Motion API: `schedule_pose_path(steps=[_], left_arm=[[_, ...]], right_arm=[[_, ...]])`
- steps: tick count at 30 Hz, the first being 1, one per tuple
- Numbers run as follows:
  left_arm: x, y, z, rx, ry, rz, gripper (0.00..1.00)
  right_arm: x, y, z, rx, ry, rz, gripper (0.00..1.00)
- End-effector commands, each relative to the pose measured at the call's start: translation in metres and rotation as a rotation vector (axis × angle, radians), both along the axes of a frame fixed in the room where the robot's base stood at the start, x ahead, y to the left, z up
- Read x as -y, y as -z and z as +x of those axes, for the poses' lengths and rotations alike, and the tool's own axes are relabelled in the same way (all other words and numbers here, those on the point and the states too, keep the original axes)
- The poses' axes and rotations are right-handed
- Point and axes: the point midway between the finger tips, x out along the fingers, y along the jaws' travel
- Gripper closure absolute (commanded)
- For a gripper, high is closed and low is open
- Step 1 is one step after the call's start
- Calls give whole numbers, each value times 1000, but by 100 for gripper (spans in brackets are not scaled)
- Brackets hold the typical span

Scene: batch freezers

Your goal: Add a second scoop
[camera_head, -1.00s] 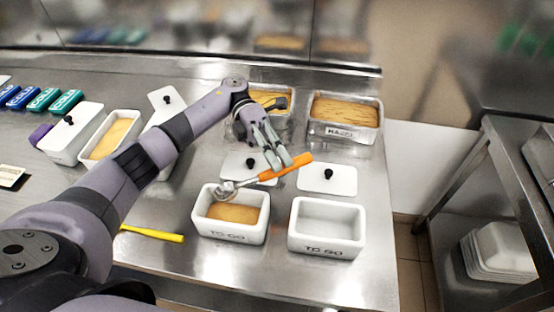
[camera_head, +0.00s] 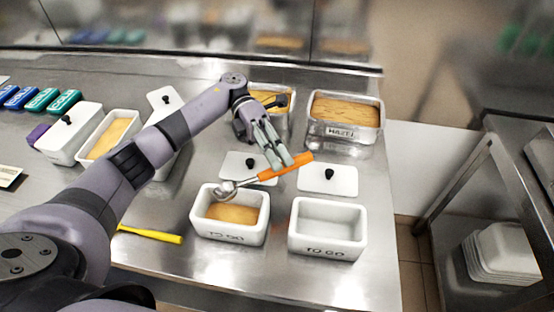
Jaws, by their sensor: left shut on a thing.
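My left gripper (camera_head: 279,160) is shut on the orange handle of an ice cream scoop (camera_head: 296,167). The scoop's metal head hangs over the left rear part of a white TO GO tub (camera_head: 232,235), which has tan ice cream (camera_head: 232,213) in it. I cannot tell whether the head touches the rim or holds anything. A second white TO GO tub (camera_head: 327,243) stands to the right and looks empty. Behind are a metal pan of tan ice cream (camera_head: 346,108) with a label and another pan (camera_head: 270,97) partly hidden by my arm. My right gripper is not in view.
White lids with black knobs (camera_head: 328,180) lie behind the tubs. A yellow-handled tool (camera_head: 150,234) lies left of the filled tub. Another white tub (camera_head: 109,138) and several blue and green packs (camera_head: 38,98) are at the left. The counter's right edge is near the empty tub.

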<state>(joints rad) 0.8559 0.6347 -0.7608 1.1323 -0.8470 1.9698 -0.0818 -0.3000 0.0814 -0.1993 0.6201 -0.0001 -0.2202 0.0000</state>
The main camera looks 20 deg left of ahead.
Motion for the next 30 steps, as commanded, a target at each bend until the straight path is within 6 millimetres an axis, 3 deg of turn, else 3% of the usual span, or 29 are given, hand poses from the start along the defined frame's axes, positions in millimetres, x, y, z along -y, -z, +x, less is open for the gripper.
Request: schedule_pose_path(steps=[6,27,30], left_arm=[[1,-14,-2,111,1,109,100],[12,-32,-14,597,8,584,100],[15,-27,-16,690,7,672,100]], right_arm=[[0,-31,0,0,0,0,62],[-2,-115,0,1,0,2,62],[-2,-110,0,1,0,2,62]])
